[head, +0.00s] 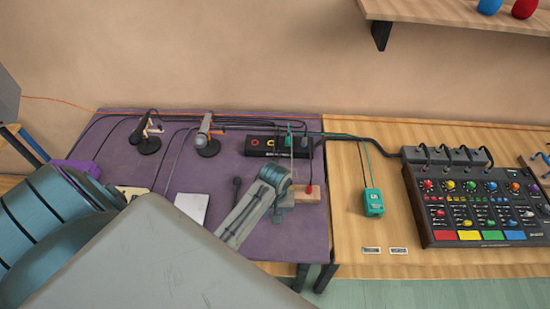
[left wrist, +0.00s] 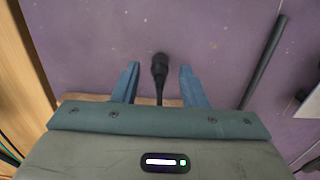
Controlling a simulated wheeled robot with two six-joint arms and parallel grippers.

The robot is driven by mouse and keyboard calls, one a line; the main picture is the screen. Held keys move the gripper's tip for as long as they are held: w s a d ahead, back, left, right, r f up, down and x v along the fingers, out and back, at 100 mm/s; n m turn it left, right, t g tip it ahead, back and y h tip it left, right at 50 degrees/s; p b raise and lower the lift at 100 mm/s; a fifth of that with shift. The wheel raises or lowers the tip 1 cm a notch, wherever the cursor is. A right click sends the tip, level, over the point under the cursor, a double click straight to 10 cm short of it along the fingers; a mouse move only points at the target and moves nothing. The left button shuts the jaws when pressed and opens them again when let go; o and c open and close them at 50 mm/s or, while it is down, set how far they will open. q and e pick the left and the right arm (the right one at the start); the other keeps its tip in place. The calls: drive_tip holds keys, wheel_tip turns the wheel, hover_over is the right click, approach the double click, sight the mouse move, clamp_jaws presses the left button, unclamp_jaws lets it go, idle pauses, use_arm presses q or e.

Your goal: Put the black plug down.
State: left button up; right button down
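The black plug (left wrist: 160,68) shows in the left wrist view on the purple cloth (left wrist: 100,30), with its cable running down toward my gripper body. My left gripper (left wrist: 159,78) is open around it, with a finger on each side and a visible gap between each finger and the plug. In the head view my left gripper (head: 283,212) is low over the front right of the purple cloth, beside a small wooden block (head: 308,193). The plug is hidden there behind my arm and gripper. My right gripper is in neither view.
A red plug (head: 309,188) is at the wooden block. Behind stands a black box (head: 262,147) with cables; two microphones (head: 147,130) (head: 206,130) stand left. A white sheet (head: 190,209) lies nearby. Right are a green box (head: 373,203) and a mixer (head: 480,205).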

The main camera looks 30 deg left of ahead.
use_arm(q)
wheel_tip(320, 180, up, 8)
drive_tip(key=shift+f+b, duration=0.25)
drive_tip(key=shift+b, duration=0.95)
drive_tip(key=shift+r+p, duration=1.25)
drive_tip(key=shift+r, duration=0.35)
drive_tip(key=shift+f, duration=0.1)
